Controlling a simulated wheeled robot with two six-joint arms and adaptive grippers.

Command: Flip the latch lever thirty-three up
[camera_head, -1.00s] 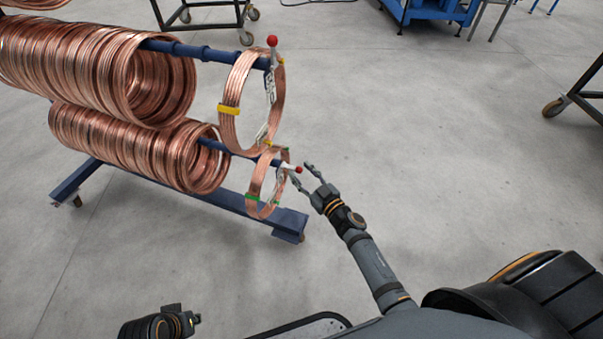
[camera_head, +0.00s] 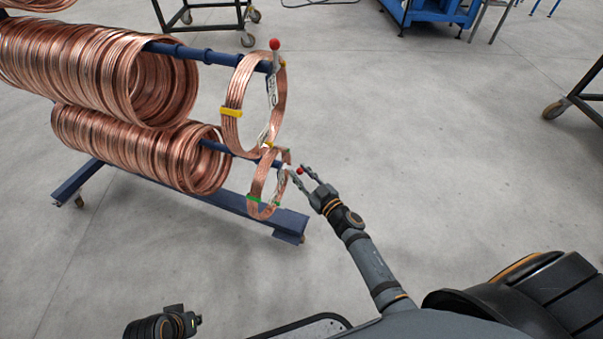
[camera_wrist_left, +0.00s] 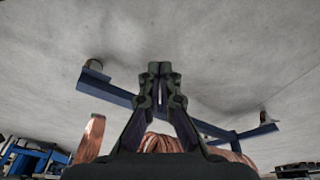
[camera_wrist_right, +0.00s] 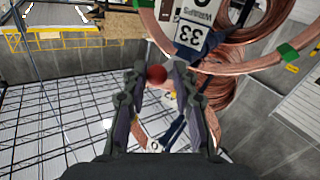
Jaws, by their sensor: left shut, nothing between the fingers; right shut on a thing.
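The latch lever with a red ball knob (camera_head: 300,171) is at the end of the lower rack bar. It points sideways to the right, away from the bar. A tag reading 33 (camera_wrist_right: 188,33) hangs by it in the right wrist view. My right gripper (camera_head: 308,172) is shut on the red knob, which shows between its fingertips in the right wrist view (camera_wrist_right: 156,75). My left gripper (camera_wrist_left: 160,70) is shut and empty, low at the bottom left of the head view and away from the rack.
Copper coils (camera_head: 150,150) hang on the blue rack bars, with a single taped coil (camera_head: 232,112) near the upper bar's end. The upper lever's red knob (camera_head: 274,44) stands upright above it. The blue rack foot (camera_head: 290,222) lies below.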

